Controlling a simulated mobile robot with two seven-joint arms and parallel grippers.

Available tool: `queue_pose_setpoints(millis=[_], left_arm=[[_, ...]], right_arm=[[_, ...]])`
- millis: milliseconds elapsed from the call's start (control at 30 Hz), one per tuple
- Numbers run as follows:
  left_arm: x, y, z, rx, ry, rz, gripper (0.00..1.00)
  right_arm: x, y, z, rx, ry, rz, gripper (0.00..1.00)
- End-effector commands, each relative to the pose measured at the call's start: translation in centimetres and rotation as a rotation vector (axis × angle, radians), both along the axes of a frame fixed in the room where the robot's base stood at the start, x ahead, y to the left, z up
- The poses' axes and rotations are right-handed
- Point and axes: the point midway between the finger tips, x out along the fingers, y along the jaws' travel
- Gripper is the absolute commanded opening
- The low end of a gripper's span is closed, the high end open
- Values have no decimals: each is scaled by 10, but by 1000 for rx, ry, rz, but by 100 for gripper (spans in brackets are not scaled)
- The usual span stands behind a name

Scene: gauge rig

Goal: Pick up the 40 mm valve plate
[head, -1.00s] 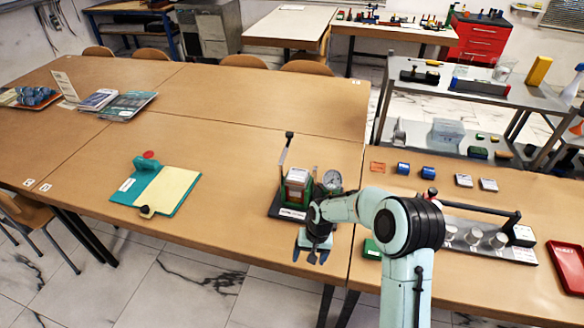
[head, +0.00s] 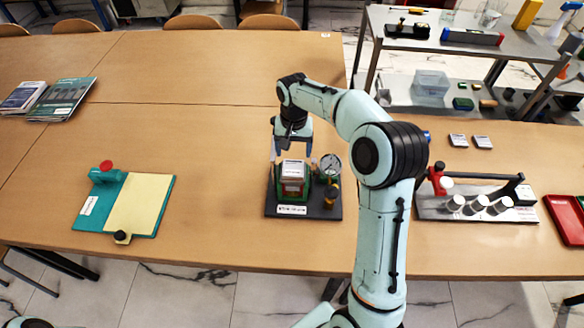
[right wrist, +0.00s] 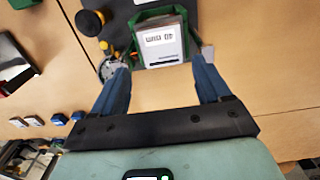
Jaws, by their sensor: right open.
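The 40 mm valve plate (head: 293,168) is a white-labelled block seated in a green holder on a dark gauge rig base (head: 284,210). In the right wrist view its label (right wrist: 162,40) reads "40 mm" upside down. My right gripper (head: 292,152) is open, just above and behind the plate in the head view. In the right wrist view its blue fingers (right wrist: 160,66) are spread, with the plate ahead between the tips and nothing held. I cannot tell whether either tip touches the holder. My left gripper is not in view.
A round gauge (head: 331,165) and a brass-coloured knob (head: 331,194) stand close right of the plate. A teal board (head: 84,212) with a yellow sheet lies left. A rack with white cylinders (head: 436,208) and a red tray (head: 567,220) are right.

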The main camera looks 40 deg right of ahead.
Motion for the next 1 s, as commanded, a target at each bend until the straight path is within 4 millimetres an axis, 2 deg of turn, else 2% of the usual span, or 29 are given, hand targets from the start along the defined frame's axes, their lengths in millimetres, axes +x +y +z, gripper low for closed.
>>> queue_pose_setpoints(millis=[33,100,333,600,733,933,1000], left_arm=[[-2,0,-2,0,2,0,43],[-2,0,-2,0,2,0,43],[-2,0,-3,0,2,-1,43],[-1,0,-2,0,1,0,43],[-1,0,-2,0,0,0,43],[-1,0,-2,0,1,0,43],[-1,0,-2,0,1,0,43]], right_arm=[[-1,0,-11,1,2,-1,77],[0,0,-20,1,1,-1,77],[0,0,-35,1,-1,0,77],[-2,0,-74,1,0,0,77],[-2,1,-81,1,-2,0,77],[-2,0,-81,0,-3,0,77],[-2,1,-81,0,-3,0,54]])
